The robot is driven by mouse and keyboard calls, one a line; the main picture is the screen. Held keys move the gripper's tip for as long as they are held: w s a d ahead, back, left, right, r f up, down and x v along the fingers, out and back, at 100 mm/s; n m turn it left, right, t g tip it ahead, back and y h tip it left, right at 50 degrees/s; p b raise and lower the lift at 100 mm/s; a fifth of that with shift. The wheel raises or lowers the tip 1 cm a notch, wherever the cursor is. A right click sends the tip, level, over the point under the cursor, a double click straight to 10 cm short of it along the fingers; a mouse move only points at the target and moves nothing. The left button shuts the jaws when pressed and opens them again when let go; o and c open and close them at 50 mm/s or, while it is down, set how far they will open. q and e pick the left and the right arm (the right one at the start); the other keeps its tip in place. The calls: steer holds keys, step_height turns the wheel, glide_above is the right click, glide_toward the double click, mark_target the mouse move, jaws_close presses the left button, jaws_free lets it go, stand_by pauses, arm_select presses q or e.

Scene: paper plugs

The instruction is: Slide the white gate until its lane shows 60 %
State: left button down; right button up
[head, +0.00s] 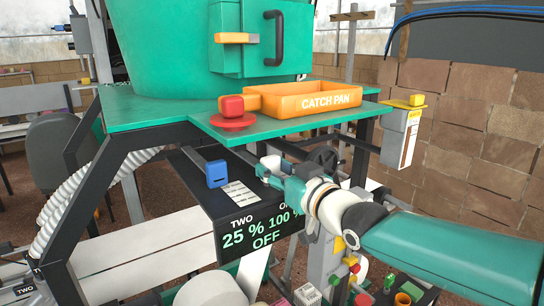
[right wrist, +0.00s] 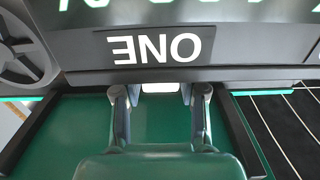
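The white gate shows in the right wrist view as a small white block (right wrist: 160,87) under the "ONE" label. The black readout panel (head: 250,232) shows "TWO" over 25 % and a partly covered label beginning with "O" over 100 %, with "OFF" below. A blue gate block (head: 216,173) stands to the left, apart from my gripper. My left gripper is not in view.
Above the panel is a green deck (head: 160,112) with an orange catch pan (head: 300,100) and a red button (head: 232,106). A black handwheel (head: 322,158) is close behind my right gripper. A white printed card (head: 240,193) lies beside the blue block.

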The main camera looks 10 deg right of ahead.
steer(key=c, duration=0.4)
steer(key=shift+x, duration=1)
stand_by(0.9)
steer(key=o, duration=1.1)
steer(key=shift+b+v, duration=0.3)
steer(key=shift+v, duration=1.7)
